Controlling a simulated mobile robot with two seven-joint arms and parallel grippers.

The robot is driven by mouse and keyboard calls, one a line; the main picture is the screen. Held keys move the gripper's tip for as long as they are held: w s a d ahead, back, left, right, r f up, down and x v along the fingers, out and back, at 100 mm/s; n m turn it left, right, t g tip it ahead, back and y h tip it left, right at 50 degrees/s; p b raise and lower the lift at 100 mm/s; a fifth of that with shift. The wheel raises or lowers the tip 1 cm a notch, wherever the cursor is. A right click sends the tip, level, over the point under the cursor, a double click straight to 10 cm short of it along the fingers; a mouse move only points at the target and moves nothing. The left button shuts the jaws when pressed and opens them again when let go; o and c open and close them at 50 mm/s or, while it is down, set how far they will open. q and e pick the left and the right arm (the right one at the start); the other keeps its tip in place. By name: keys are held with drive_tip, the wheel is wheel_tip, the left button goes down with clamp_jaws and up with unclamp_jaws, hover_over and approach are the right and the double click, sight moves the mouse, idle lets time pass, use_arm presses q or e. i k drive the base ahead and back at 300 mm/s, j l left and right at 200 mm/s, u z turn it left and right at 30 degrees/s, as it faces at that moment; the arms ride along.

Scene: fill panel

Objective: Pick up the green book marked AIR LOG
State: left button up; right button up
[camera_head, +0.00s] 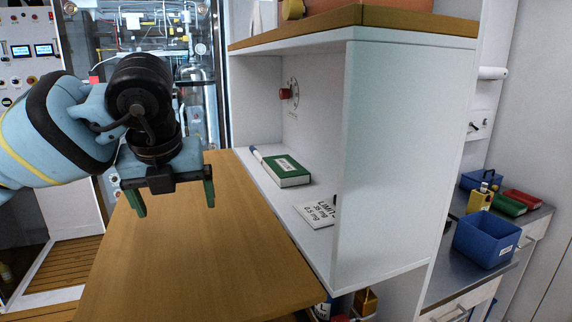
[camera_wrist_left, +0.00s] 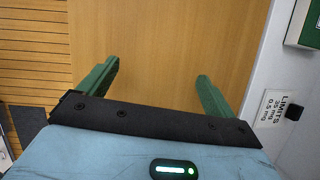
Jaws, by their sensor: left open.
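A green book (camera_head: 287,170) with a white label lies flat on the white shelf inside the cubby in the head view. Its label is too small to read. A corner of it also shows at the top right of the left wrist view (camera_wrist_left: 309,33). My left gripper (camera_head: 175,201) is open and empty above the wooden table, to the left of the book and apart from it. Its green fingers (camera_wrist_left: 158,80) point over bare wood in the left wrist view. My right gripper is not in view.
A white LIMITS card (camera_head: 315,212) lies on the shelf nearer the front, with a small black object by it. The cubby's white side panel (camera_head: 395,160) and wooden top (camera_head: 400,22) enclose the shelf. The wooden tabletop (camera_head: 200,260) is clear. Blue bins (camera_head: 486,240) stand at right.

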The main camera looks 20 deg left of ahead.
sight(285, 170)
drive_tip(key=i+l, duration=0.35)
drive_tip(key=l, duration=0.3)
drive_tip(key=i+l, duration=0.2)
drive_tip(key=l, duration=0.1)
